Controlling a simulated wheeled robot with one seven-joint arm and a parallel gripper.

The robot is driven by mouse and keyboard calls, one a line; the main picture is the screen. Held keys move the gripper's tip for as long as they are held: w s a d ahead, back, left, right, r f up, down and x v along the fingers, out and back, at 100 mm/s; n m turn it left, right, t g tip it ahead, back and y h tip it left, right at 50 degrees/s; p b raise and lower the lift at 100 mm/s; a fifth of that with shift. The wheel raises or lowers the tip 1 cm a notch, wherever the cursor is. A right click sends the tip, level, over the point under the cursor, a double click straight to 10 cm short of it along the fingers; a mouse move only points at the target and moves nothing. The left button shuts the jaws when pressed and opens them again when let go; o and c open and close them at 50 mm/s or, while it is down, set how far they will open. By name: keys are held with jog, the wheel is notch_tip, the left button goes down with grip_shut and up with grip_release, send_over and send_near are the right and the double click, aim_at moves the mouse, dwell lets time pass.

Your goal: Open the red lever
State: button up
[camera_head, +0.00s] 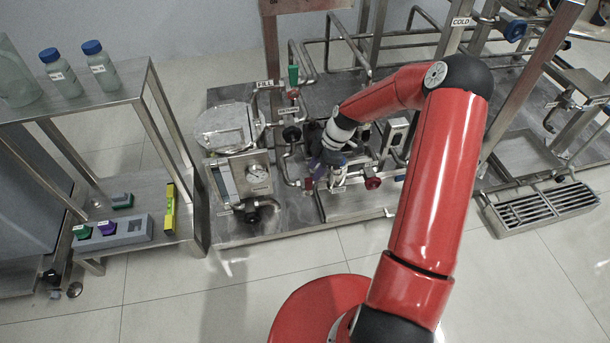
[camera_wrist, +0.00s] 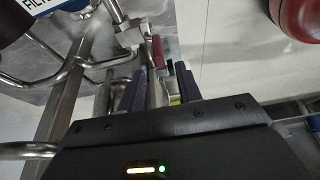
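The red lever (camera_wrist: 157,51) shows in the wrist view as a small red handle, just beyond and between my fingertips. In the head view a small red piece (camera_head: 308,183), which looks like the same lever, sits on the pipework beside my gripper (camera_head: 321,166). In the wrist view my gripper (camera_wrist: 159,70) has its two purple fingers spread with a clear gap. I see no contact with the lever. The lever's base is partly hidden by pipes and fittings.
A green lever (camera_head: 293,75) stands on the pipe above. A red valve knob (camera_head: 373,183) is to the right. A gauge box (camera_head: 257,174) stands left. Steel pipes (camera_wrist: 75,62) crowd the wrist view's left side. A shelf with bottles (camera_head: 100,66) is far left; the floor in front is clear.

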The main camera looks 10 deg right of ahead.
aim_at(309, 179)
jog(key=shift+w+a+f, duration=0.1)
jog(key=shift+w+f, duration=0.05)
jog(key=shift+f, duration=0.2)
jog(key=x, duration=0.7)
jog(key=shift+a+f, duration=0.1)
jog(key=shift+f, duration=0.05)
grip_shut()
